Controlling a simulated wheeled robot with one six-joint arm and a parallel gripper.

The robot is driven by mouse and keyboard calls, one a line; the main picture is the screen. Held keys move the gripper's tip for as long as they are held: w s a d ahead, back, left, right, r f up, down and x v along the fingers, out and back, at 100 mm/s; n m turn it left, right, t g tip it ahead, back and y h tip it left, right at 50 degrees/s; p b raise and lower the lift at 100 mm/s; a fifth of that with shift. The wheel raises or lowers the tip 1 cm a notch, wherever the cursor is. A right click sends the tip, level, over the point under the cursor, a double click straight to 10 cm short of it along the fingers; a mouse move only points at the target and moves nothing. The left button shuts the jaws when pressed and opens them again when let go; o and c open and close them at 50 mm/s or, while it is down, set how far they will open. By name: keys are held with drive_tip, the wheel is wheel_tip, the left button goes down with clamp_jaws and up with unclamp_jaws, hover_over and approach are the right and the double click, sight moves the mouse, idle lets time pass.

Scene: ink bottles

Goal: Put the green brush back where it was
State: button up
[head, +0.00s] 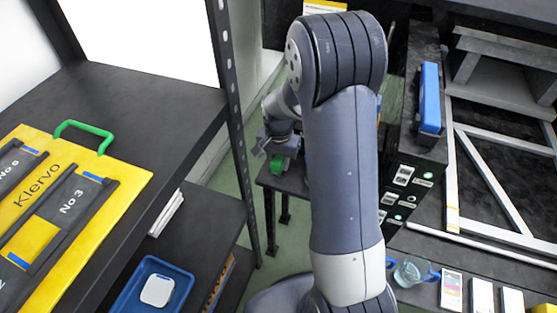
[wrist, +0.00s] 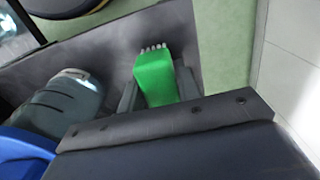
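The green brush (wrist: 157,78) is between the two fingers of my gripper (wrist: 158,88) in the wrist view. Both fingers lie against its sides, and pale bristle tufts show at its far end. In the head view the green brush (head: 277,164) is a small green patch at my gripper (head: 272,147), beyond my arm and over a small dark table (head: 290,183). My arm hides part of this area. I cannot tell whether the brush touches the table.
A grey rounded object (wrist: 62,98) and a blue one (wrist: 24,152) are left of the brush in the wrist view. A black shelf (head: 150,95) with a yellow board (head: 120,182) stands left. A blue tray (head: 122,297) is below. A cluttered bench is right.

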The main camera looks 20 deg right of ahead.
sight(278, 158)
drive_tip(key=o, duration=0.4)
drive_tip(key=shift+r, duration=0.15)
wheel_tip(278, 158, up, 12)
drive_tip(key=p, duration=0.2)
idle(0.3)
